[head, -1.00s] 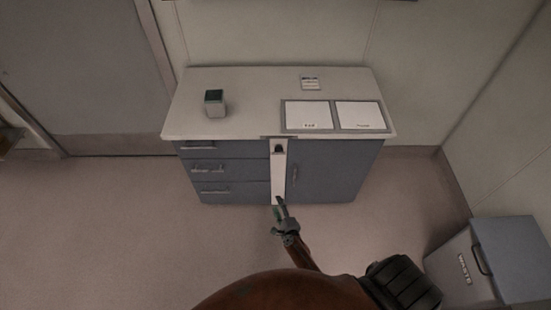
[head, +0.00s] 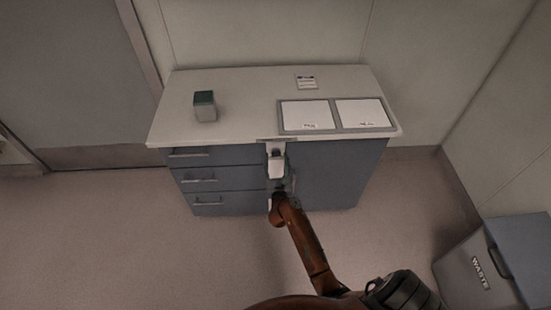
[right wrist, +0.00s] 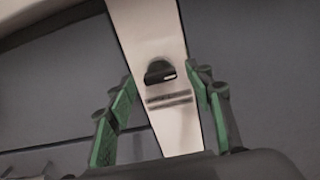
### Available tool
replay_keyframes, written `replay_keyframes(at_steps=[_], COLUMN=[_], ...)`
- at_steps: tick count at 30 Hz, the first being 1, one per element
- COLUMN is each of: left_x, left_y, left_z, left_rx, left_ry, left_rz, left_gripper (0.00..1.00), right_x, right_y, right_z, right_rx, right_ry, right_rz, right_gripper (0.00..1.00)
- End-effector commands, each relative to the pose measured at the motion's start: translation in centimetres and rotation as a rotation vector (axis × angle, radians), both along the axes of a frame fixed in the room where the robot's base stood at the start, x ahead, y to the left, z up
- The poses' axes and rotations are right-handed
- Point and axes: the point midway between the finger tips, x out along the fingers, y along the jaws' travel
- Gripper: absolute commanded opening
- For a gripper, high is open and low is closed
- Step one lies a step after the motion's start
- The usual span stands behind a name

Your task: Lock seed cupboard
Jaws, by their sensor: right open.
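The seed cupboard (head: 335,175) is a grey-blue cabinet with a door on the right and drawers on the left. A white vertical strip (head: 276,168) runs between them, and it fills the middle of the right wrist view (right wrist: 150,35). A dark lock knob (right wrist: 160,72) sits on this strip, with a light mark at its right end. My right gripper (right wrist: 165,95) is open, its green-padded fingers on either side of the strip and knob, apart from the knob. In the head view my right gripper (head: 282,182) is in front of the strip and hides part of it and the door handle. My left gripper is out of view.
The white worktop holds a small green-topped box (head: 205,106), a tray with two white panels (head: 283,117) and a small label card (head: 306,82). The floor left of the cupboard is clear.

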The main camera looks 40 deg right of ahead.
Motion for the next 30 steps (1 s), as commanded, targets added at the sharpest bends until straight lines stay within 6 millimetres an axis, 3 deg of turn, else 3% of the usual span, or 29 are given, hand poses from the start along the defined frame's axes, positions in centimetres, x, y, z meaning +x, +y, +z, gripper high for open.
replay_keyframes(at_steps=[12, 30], left_x=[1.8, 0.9], left_y=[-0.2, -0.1], left_z=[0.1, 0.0], left_rx=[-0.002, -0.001], left_ry=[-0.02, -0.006], left_rz=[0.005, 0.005], left_gripper=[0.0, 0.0], right_x=[0.9, 0.9], right_y=[-0.5, -0.5], right_z=[0.0, 0.0], right_rx=[0.0, 0.0], right_ry=[0.001, 0.001], right_rz=[0.0, 0.001], right_gripper=[0.48, 0.06])
